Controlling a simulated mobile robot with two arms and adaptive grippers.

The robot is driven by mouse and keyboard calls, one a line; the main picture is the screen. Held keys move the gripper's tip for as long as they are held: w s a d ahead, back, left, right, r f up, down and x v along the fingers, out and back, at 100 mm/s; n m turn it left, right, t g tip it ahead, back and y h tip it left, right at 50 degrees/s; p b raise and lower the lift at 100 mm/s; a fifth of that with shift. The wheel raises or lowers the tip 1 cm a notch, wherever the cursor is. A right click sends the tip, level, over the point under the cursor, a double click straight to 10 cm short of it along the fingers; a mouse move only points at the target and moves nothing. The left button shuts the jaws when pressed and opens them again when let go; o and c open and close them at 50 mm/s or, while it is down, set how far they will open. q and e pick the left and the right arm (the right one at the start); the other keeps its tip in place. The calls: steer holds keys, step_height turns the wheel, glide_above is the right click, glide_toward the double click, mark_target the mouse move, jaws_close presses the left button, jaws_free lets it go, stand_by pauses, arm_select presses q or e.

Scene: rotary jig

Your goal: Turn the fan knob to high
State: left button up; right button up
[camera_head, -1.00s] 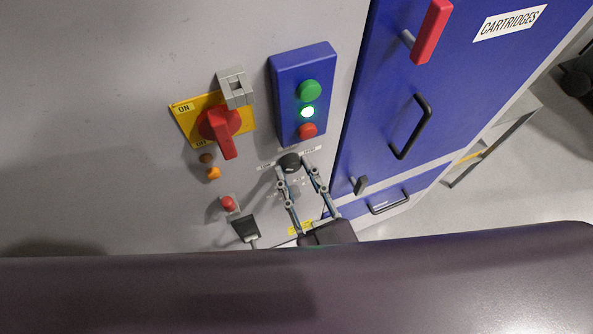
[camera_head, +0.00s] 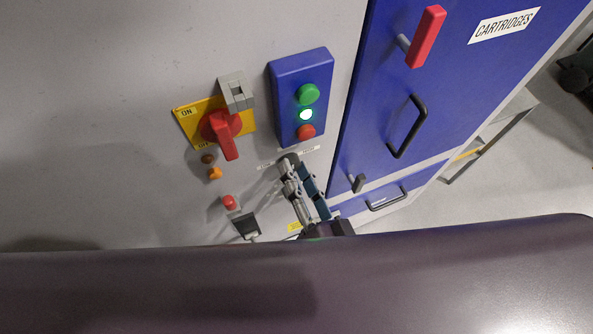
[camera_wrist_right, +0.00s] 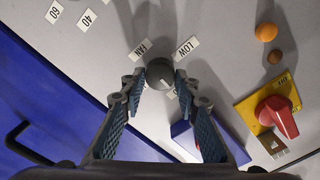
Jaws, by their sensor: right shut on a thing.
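The fan knob (camera_wrist_right: 160,73) is a round dark grey knob on the grey panel, between the tags FAN (camera_wrist_right: 143,48) and LOW (camera_wrist_right: 187,46). Another small white tag shows partly below it, and I cannot read it. My right gripper (camera_wrist_right: 158,84) has its two fingers on opposite sides of the knob and is shut on it. In the head view the right gripper (camera_head: 291,166) comes up from below, and its fingers hide most of the knob. I cannot tell which setting the knob points to. My left gripper is not in view.
A blue box (camera_head: 290,65) with green and red buttons sits just above the knob. A red switch (camera_head: 224,128) on a yellow plate, an orange button (camera_head: 215,172) and a red button (camera_head: 229,202) are to the left.

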steer(key=m, duration=0.4)
steer(key=shift+m, duration=0.4)
steer(key=shift+f+m+b, duration=0.15)
steer(key=shift+m+b, duration=0.9)
steer(key=shift+m, duration=2.25)
steer(key=shift+f+m+b, duration=0.15)
steer(key=shift+m+b, duration=0.85)
steer(key=shift+m, duration=2.3)
steer(key=o, duration=1.2)
steer(key=shift+c, duration=0.2)
steer(key=shift+s, duration=0.1)
steer(key=v, duration=1.2)
